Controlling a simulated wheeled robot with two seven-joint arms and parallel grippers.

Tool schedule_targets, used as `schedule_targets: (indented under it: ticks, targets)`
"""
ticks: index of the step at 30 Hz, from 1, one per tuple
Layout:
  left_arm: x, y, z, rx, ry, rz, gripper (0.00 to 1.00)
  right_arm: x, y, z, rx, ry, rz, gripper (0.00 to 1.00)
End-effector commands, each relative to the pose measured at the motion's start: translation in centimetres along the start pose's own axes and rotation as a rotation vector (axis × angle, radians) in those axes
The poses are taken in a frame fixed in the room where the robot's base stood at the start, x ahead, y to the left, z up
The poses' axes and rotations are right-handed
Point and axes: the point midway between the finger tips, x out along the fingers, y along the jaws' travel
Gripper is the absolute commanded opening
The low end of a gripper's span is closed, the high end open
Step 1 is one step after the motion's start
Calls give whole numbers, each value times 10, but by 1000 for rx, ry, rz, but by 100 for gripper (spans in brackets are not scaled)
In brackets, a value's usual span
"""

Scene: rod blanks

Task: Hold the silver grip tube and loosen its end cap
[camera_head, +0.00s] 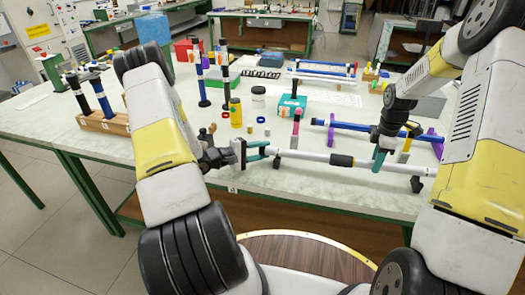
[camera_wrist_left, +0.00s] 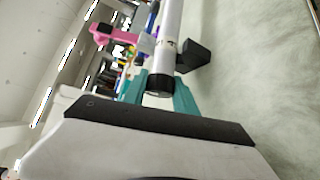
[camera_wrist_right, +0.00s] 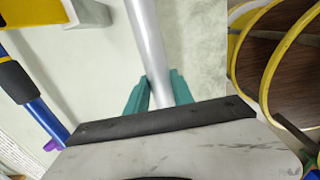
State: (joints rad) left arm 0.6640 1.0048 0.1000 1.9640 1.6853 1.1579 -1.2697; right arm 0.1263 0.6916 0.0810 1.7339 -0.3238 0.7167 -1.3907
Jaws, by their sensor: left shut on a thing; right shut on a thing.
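The silver grip tube (camera_head: 310,155) lies level near the front edge of the table, with a black grip sleeve (camera_head: 342,160) around its middle. My left gripper (camera_head: 262,152) is at the tube's left end, its teal fingers shut around the black end cap (camera_wrist_left: 160,84), which shows in the left wrist view. My right gripper (camera_head: 379,160) is shut on the bare tube to the right of the sleeve. In the right wrist view, the tube (camera_wrist_right: 147,40) passes between the teal fingers (camera_wrist_right: 156,92).
Small black supports (camera_head: 416,184) stand under the tube. Behind it, a blue rod (camera_head: 345,125) lies on purple stands (camera_head: 432,142). A pink-topped post (camera_head: 296,122), a yellow bottle (camera_head: 236,112) and a teal box (camera_head: 291,105) stand further back. A wooden rack (camera_head: 104,122) is at the left.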

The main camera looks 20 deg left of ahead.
Motion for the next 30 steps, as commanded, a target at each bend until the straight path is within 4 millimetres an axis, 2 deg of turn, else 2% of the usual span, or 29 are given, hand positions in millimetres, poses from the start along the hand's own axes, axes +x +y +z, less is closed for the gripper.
schedule_targets:
  ticks: [8,30]
  targets:
    - [1,2,1,-125,-3,-133,0,0,-1,-1,-5,0,-2,0]
    - [2,1,1,-610,-5,-634,0,0,0,-2,-4,1,0,0]
